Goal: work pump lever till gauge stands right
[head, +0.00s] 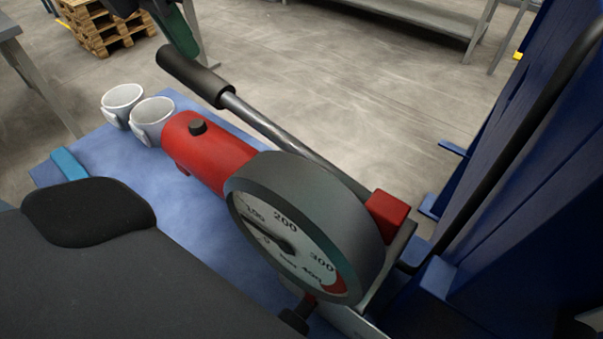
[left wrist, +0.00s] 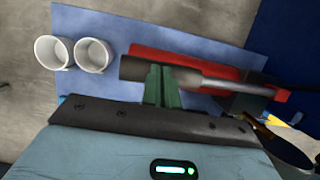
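The red hand pump (head: 210,150) lies on a blue bench top. Its lever (head: 290,135) slants up to a black grip (head: 195,75); the grip also shows in the left wrist view (left wrist: 134,68). The round gauge (head: 325,210) has a dark needle pointing left, near the low end around 100; its exact reading is unclear. A red band marks the dial's far end. My left gripper (head: 187,45) is at the grip's far side. In the left wrist view its green fingers (left wrist: 160,70) are together and overlap the grip; contact is unclear. My right gripper is out of view.
Two white mugs (head: 122,103) stand beyond the pump on the blue bench top (head: 95,150). A light-blue block (head: 69,163) lies at its left edge. A tall blue frame (head: 520,140) stands close on the right. Wooden pallets (head: 108,30) are on the floor behind.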

